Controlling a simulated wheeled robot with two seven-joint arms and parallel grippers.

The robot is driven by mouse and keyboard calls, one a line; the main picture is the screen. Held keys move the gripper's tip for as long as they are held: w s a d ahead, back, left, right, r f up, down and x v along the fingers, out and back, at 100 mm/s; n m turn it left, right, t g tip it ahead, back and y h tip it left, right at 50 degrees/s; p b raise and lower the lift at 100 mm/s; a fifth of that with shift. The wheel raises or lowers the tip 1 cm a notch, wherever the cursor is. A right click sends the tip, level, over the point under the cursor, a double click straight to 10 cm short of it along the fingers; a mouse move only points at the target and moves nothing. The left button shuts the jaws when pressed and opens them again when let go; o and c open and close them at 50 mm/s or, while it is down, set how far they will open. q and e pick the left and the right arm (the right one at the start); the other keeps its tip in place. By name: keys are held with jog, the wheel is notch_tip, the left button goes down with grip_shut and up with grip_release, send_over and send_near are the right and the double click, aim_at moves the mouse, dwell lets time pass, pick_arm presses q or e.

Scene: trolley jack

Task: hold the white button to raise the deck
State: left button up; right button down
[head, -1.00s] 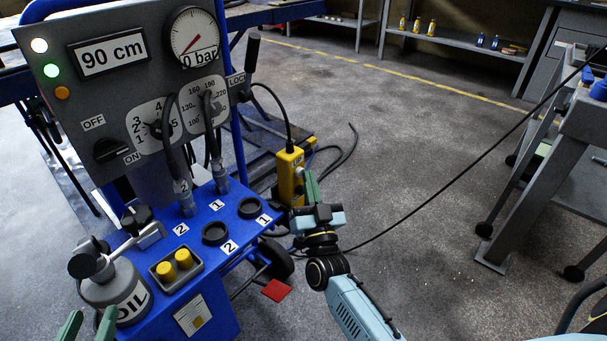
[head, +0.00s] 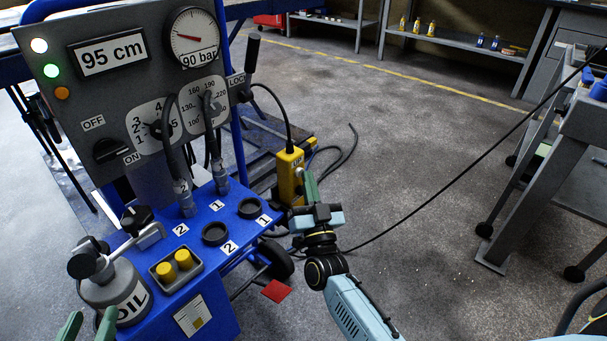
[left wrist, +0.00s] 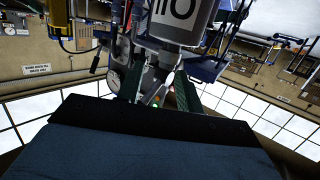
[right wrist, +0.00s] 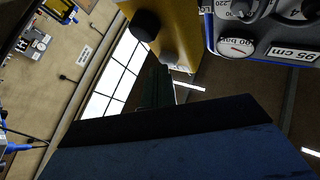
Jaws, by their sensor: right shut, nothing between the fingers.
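The yellow hand control (head: 291,178) hangs on a black cable right of the blue hydraulic unit. In the right wrist view, the yellow control (right wrist: 187,25) shows a black button (right wrist: 145,25) and a pale button (right wrist: 168,56). My right gripper (head: 304,175) is shut and empty, its fingertips at the pale button; touch itself is hard to make out. The display (head: 110,53) reads 95 cm and the gauge (head: 193,38) 90 bar. The blue deck frame (head: 258,17) shows behind the panel. My left gripper (head: 89,324) is open and empty near the oil can.
The oil can (head: 117,292) stands at the unit's front left. A grey stand (head: 545,170) is at the right, shelves (head: 455,42) at the back. A thin black cable crosses the floor, which is otherwise mostly clear in the middle.

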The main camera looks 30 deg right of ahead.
jog(key=shift+s+d+p, duration=0.35)
jog(key=shift+s+p, duration=0.25)
jog(key=shift+s, duration=0.3)
jog(key=s, duration=0.1)
jog(key=s+d+p, duration=0.1)
jog(key=s, duration=0.1)
jog(key=s+d+p, duration=0.1)
jog(key=shift+s, duration=0.35)
dwell(1.7)
